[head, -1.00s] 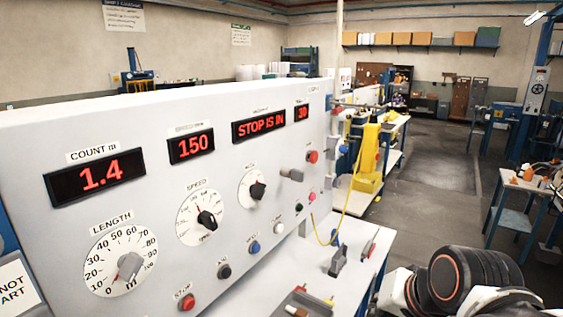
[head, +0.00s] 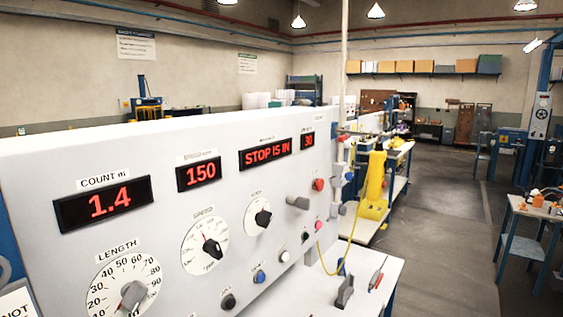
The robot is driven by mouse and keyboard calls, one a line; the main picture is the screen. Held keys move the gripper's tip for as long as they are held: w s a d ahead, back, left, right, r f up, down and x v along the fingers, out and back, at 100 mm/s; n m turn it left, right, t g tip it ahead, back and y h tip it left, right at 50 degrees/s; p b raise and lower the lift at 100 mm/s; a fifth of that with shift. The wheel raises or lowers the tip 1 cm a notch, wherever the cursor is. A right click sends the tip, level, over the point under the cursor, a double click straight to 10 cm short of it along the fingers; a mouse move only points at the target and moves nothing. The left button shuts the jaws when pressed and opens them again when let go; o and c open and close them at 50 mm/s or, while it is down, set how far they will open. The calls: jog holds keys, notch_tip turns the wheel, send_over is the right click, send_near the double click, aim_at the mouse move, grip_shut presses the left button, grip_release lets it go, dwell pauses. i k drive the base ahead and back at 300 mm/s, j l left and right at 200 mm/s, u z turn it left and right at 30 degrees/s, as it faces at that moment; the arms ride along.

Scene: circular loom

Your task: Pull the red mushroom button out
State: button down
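A white control panel (head: 120,255) fills the left side of the head view. A red round button (head: 318,184) stands out near the panel's right edge, beside a grey knob (head: 298,202). A smaller pinkish-red button (head: 318,225) sits lower down. I cannot tell for certain which is the mushroom button. A red display (head: 265,153) reads "STOP IS IN".
The panel also carries dials, including the length dial (head: 123,286), and blue, white and black buttons. A white ledge (head: 385,272) below holds small tools. A yellow machine (head: 373,188) stands beyond the panel. Open floor (head: 440,230) lies at right.

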aim_at(260, 278)
jog(key=i+l+u, duration=0.2)
jog(key=l, duration=0.15)
jog(key=i+l+u, duration=0.2)
jog(key=l, duration=0.15)
jog(key=i+l+u, duration=0.2)
jog(key=l, duration=0.15)
jog(key=k+j+z, duration=0.2)
jog(key=i+l+u, duration=0.2)
jog(key=k, duration=0.1)
